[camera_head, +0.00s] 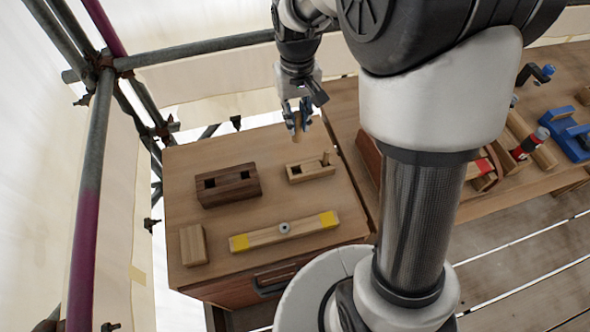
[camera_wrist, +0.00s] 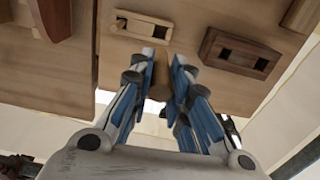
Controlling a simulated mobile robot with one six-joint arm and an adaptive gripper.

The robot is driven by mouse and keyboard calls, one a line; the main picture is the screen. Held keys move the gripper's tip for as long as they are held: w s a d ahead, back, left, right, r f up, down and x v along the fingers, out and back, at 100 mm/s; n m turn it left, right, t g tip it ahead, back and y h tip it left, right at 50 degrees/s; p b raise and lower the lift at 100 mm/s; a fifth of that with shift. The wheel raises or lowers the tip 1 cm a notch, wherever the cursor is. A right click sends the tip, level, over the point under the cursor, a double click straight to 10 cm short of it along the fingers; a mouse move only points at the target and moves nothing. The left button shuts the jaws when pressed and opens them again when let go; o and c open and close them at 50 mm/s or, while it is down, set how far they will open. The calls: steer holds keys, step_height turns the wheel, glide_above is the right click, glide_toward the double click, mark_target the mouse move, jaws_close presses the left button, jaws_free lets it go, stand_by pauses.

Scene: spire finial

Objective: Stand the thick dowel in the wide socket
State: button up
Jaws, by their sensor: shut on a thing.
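My gripper (camera_head: 298,108) is shut on a light wooden dowel (camera_head: 298,127), which hangs roughly upright above the far part of the workbench top. The dowel also shows between the blue fingers of my gripper (camera_wrist: 166,72) in the wrist view (camera_wrist: 158,88). Below it lies a pale block (camera_head: 311,170) with a dark open socket toward its left and a thinner peg (camera_head: 326,158) standing at its right end. The pale block also shows in the wrist view (camera_wrist: 135,30). The held dowel is apart from the block. Its lower end is partly hidden by the fingers in the wrist view.
A dark brown block (camera_head: 228,187) with two square openings lies left of the pale block. A bar with yellow ends (camera_head: 262,236) and a small wooden block (camera_head: 193,245) lie nearer. Scaffold poles (camera_head: 90,180) stand left. A blue tool (camera_head: 568,133) lies far right.

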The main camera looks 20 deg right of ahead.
step_height(320, 180, down, 18)
steer(key=b, duration=0.5)
steer(key=shift+r, duration=0.1)
steer(key=shift+b, duration=0.3)
steer(key=o, duration=0.8)
